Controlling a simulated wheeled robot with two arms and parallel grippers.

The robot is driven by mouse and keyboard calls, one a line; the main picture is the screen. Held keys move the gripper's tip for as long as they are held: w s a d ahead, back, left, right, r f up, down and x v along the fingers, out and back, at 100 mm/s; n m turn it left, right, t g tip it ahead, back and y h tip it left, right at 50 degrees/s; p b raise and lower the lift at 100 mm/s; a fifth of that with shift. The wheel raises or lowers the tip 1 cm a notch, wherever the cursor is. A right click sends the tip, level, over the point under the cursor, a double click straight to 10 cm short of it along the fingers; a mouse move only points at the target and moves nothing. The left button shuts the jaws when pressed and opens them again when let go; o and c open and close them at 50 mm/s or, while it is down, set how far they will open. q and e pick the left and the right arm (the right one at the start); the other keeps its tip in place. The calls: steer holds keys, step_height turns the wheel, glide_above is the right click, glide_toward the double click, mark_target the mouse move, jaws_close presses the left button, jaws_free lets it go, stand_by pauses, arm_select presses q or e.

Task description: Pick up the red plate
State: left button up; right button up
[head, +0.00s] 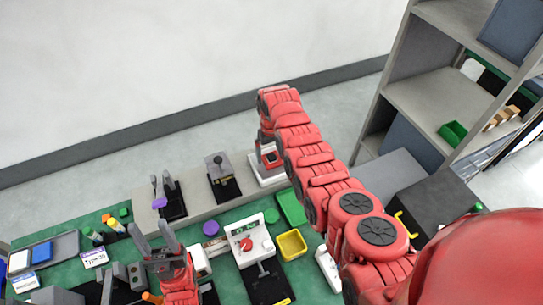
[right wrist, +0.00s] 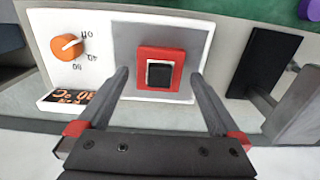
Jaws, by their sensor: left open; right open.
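The red plate (right wrist: 143,54) is a small red square with a black square in its middle. It sits on the grey panel of a white device (right wrist: 72,22). My right gripper (right wrist: 158,76) is open, with its fingers apart on either side of the plate's near edge in the right wrist view. I cannot tell whether they touch it. In the head view the white device (head: 273,181) stands at the back of the bench, partly hidden by my right arm; the red plate (head: 271,157) is small there. My left gripper (head: 153,230) is open and empty over the front left of the bench.
The device has an orange dial (right wrist: 66,46) and a small display (right wrist: 74,101). Black-based fixtures (head: 226,189) stand left of it. A yellow bin (head: 291,245) and a white box with a red knob (head: 247,240) are on the green mat. A shelf (head: 425,100) rises at right.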

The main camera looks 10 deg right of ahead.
steer(key=shift+f, duration=1)
steer(key=c, duration=1.4)
steer(key=shift+r, duration=0.15)
